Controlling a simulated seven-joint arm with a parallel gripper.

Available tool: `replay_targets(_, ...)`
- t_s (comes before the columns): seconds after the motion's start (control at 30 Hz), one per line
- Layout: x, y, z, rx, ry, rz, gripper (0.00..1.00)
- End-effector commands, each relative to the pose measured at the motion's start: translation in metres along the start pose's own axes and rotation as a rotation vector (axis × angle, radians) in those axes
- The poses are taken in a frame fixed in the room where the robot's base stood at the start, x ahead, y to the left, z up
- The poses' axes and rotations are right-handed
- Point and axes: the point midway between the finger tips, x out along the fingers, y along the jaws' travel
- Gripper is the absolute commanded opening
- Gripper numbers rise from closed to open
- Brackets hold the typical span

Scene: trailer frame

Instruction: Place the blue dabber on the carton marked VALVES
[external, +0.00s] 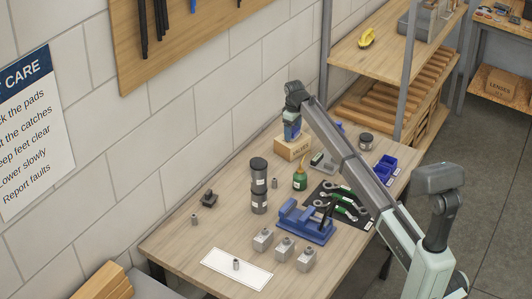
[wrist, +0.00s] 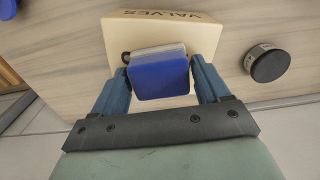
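The carton marked VALVES (external: 292,149) is a tan box near the far end of the bench, by the wall. It also shows in the wrist view (wrist: 205,36), with its lettering at the top edge. My gripper (external: 291,126) points down over the carton. In the wrist view my gripper (wrist: 160,62) has its blue fingers against both sides of the blue dabber (wrist: 160,82), a blue block with a pale grey layer. The dabber lies over the carton's top. Its underside is hidden, so I cannot tell whether it touches the carton.
A dark round tin (wrist: 267,64) stands right of the carton. The wall runs along the left.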

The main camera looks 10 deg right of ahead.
Motion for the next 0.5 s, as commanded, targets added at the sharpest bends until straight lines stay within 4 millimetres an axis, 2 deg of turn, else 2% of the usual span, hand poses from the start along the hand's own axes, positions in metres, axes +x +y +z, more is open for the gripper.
replay_targets(0.03,-0.0001,0.0,0.0,0.0,0.0,0.0,0.8)
replay_targets(0.17,-0.0001,0.0,0.0,0.0,0.0,0.0,0.93)
replay_targets(0.5,-0.0043,0.0001,-0.0002,0.0,0.0,0.0,0.93)
